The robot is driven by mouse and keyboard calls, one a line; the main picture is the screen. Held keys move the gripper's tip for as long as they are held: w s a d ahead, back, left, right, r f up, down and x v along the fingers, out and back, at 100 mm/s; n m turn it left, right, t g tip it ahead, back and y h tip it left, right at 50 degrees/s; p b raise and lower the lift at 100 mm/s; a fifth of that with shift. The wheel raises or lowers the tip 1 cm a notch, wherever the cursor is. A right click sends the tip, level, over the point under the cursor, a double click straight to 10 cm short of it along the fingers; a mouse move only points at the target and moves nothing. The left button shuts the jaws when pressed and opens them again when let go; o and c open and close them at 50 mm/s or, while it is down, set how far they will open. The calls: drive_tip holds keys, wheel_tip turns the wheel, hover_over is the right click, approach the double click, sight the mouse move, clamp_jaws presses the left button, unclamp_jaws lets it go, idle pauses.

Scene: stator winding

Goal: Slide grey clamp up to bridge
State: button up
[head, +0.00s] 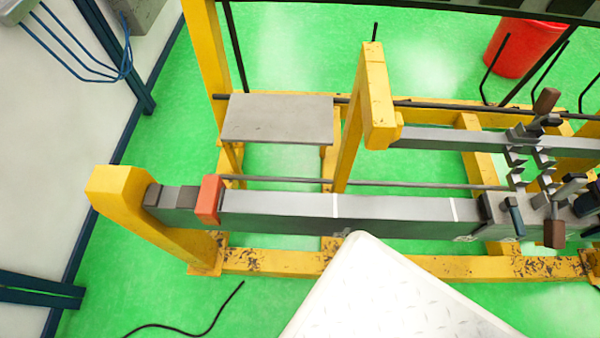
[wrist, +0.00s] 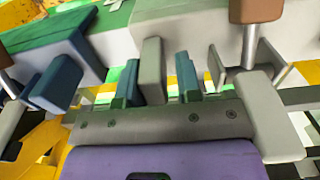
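In the head view, grey clamp hardware with brown handles sits at the right end of the long grey bar (head: 395,207). The grey clamp appears to be the grey block (head: 520,135) beside an upper brown handle (head: 546,101), but I cannot be sure. I cannot tell which part is the bridge. In the wrist view, a purple body and a grey plate with screws, apparently my gripper (wrist: 155,122), fill the bottom. An upright grey block (wrist: 152,70) stands beyond the plate, with dark blue blocks (wrist: 60,85) to the left. I cannot tell the fingers from the hardware.
An orange-red collar (head: 208,199) wraps the grey bar near its left end. A flat grey plate (head: 278,120) and a yellow post (head: 362,110) stand behind the bar. A red bucket (head: 523,52) is at the back right. Another brown handle (wrist: 256,10) shows in the wrist view.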

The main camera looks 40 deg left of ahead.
approach(536, 203)
drive_tip(key=shift+s+a+f, duration=0.45)
drive_tip(key=shift+s+f, duration=0.25)
drive_tip(key=shift+f, duration=0.2)
drive_tip(key=shift+s+a+f, duration=0.45)
drive_tip(key=shift+s+f, duration=0.25)
drive_tip(key=shift+f, duration=0.2)
drive_tip(key=shift+s+a+f, duration=0.45)
drive_tip(key=shift+s+f, duration=0.25)
drive_tip(key=shift+f, duration=0.2)
drive_tip(key=shift+s+a, duration=1.5)
drive_tip(key=shift+a, duration=0.75)
drive_tip(key=shift+s+a, duration=1.45)
drive_tip(key=shift+a, duration=0.8)
drive_tip(key=shift+s+a, duration=1.5)
drive_tip(key=shift+a, duration=0.75)
